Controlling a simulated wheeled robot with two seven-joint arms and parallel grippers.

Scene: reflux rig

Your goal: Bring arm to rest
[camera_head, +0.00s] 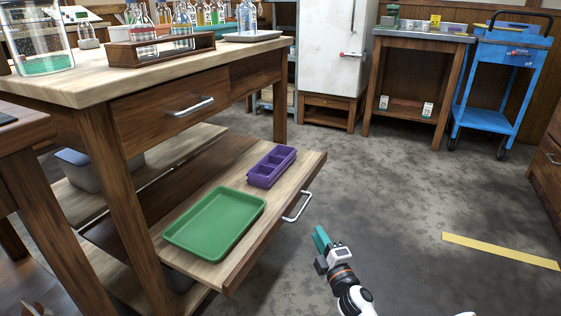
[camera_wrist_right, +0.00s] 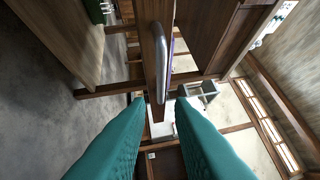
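My right gripper (camera_head: 321,238) is just right of the handle (camera_head: 298,207) of a pulled-out lower drawer (camera_head: 232,262), apart from it in the head view. In the right wrist view its two teal fingers (camera_wrist_right: 160,100) stand apart with nothing between their tips. The metal handle (camera_wrist_right: 160,60) shows beyond the fingertips there. The drawer holds a green tray (camera_head: 215,222) and a purple compartment box (camera_head: 271,167). My left gripper is in neither view.
The wooden workbench (camera_head: 150,82) carries glassware and a wooden rack (camera_head: 160,48). A blue cart (camera_head: 505,75), a side table (camera_head: 420,39) and a white cabinet (camera_head: 333,50) stand at the back. The floor right of the drawer is clear, with a yellow stripe (camera_head: 500,251).

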